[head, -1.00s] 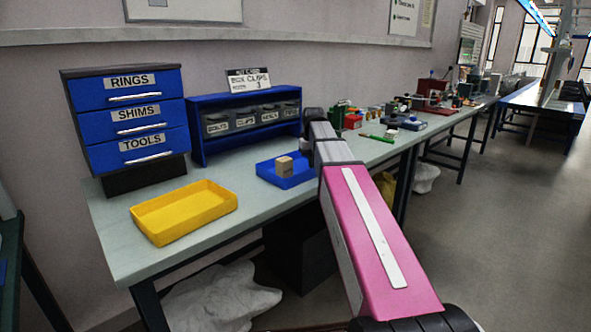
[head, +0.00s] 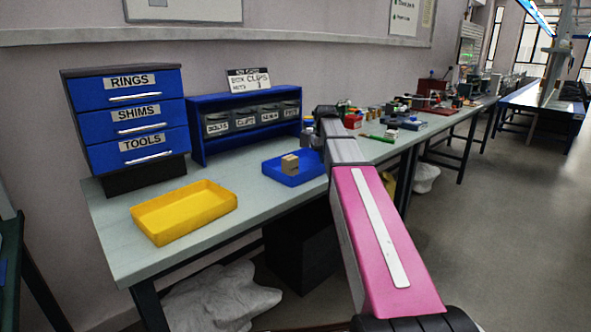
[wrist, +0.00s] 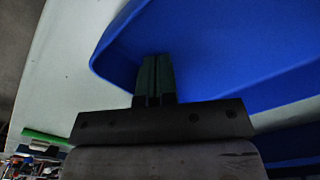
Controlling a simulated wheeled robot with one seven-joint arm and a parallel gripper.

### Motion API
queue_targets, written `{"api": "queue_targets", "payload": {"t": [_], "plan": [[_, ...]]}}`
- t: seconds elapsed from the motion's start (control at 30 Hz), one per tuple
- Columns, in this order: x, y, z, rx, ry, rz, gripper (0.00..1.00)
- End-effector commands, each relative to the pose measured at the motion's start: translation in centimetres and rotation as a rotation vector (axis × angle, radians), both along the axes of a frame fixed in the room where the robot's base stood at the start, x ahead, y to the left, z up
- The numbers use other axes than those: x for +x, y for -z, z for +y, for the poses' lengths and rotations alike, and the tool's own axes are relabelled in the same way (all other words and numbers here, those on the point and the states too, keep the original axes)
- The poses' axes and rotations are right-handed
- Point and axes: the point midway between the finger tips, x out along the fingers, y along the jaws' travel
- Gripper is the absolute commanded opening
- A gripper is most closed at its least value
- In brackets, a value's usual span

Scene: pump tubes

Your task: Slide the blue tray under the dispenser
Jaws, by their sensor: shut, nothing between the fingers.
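The blue tray (head: 272,174) lies on the bench, right of the yellow tray, with a small tan block (head: 290,165) in it. Its right end is close to my arm. In the wrist view, the tray's blue wall (wrist: 225,60) fills much of the picture. My gripper (wrist: 154,58) is shut and empty, its fingertips overlapping the tray's edge near a rounded corner; I cannot tell whether they touch. In the head view, my arm mostly hides the gripper. A blue rack with several labelled bins (head: 198,146) stands behind the tray; I cannot tell whether it is the dispenser.
The yellow tray (head: 140,214) lies at the bench's left front. A blue drawer unit (head: 123,113) stands at the back left. A green item (head: 375,138) and assorted parts lie right of my arm. Bare bench (head: 235,180) shows between the trays.

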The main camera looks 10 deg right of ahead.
Motion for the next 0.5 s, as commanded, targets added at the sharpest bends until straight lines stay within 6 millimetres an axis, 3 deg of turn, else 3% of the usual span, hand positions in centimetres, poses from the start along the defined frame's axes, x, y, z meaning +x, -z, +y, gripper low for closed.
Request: {"api": "queue_targets", "payload": {"t": [0.23, 0.5], "plan": [[0.4, 0.0, -0.4, 0.000, 0.001, 0.000, 0.00], [1.7, 0.0, -2.3, 0.000, 0.001, 0.000, 0.00]]}}
